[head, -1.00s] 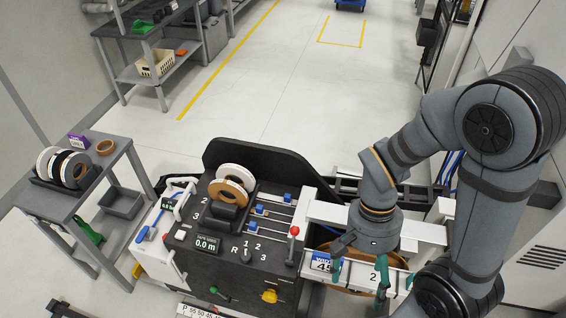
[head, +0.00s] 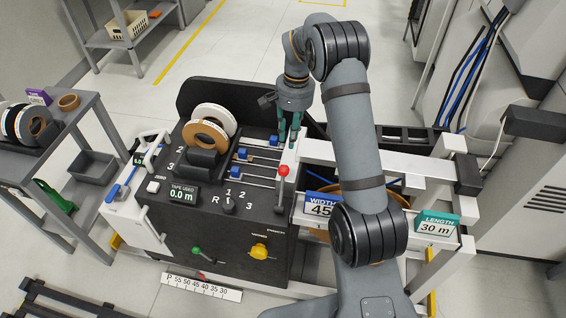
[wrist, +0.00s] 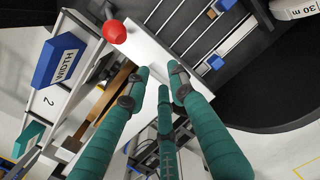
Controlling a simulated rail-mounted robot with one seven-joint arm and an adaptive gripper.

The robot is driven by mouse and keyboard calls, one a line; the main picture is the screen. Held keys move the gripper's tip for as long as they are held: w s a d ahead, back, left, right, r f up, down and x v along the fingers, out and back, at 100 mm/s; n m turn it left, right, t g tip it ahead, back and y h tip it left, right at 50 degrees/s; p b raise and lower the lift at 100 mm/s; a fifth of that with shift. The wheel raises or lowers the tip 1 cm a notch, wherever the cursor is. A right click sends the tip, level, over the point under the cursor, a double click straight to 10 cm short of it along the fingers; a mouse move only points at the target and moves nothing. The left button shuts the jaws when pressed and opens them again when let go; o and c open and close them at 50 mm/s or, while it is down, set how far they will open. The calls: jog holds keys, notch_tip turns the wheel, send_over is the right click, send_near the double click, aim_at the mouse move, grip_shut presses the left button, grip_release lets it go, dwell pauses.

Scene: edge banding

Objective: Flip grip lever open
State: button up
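A lever with a red ball knob (head: 283,170) stands at the right edge of the black machine. A green-handled lever (head: 197,251) and a yellow knob (head: 259,251) are on the machine's front. No label shows me which one is the grip lever. My gripper (head: 290,142) points down over the white bar beyond the red knob. In the wrist view, its three green fingers (wrist: 160,76) stand somewhat apart, with nothing visible between them. The red knob (wrist: 114,31) is left of the fingertips there, apart from them.
Blue sliders (head: 240,154) on rods sit left of my gripper. Tape rolls (head: 208,128) stand on the machine. A grey side table (head: 80,125) stands at left. Open floor lies behind.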

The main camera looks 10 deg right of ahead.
aim_at(282, 162)
jog(key=shift+n, duration=0.8)
jog(key=w+r, duration=0.2)
jog(key=r, duration=0.1)
jog(key=shift+w+a+r, duration=0.1)
jog(key=shift+w+a, duration=0.1)
jog(key=shift+w, duration=0.15)
jog(key=shift+c, duration=1.2)
jog(key=shift+s+a+n, duration=0.25)
jog(key=shift+s+n, duration=0.15)
jog(key=shift+s, duration=0.6)
jog(key=shift+c, duration=0.7)
jog(key=shift+s+a+r+g, duration=0.1)
jog(key=shift+s+a+g, duration=0.05)
jog(key=shift+s+g, duration=0.15)
jog(key=shift+c, duration=0.5)
jog(key=shift+n, duration=0.3)
grip_shut()
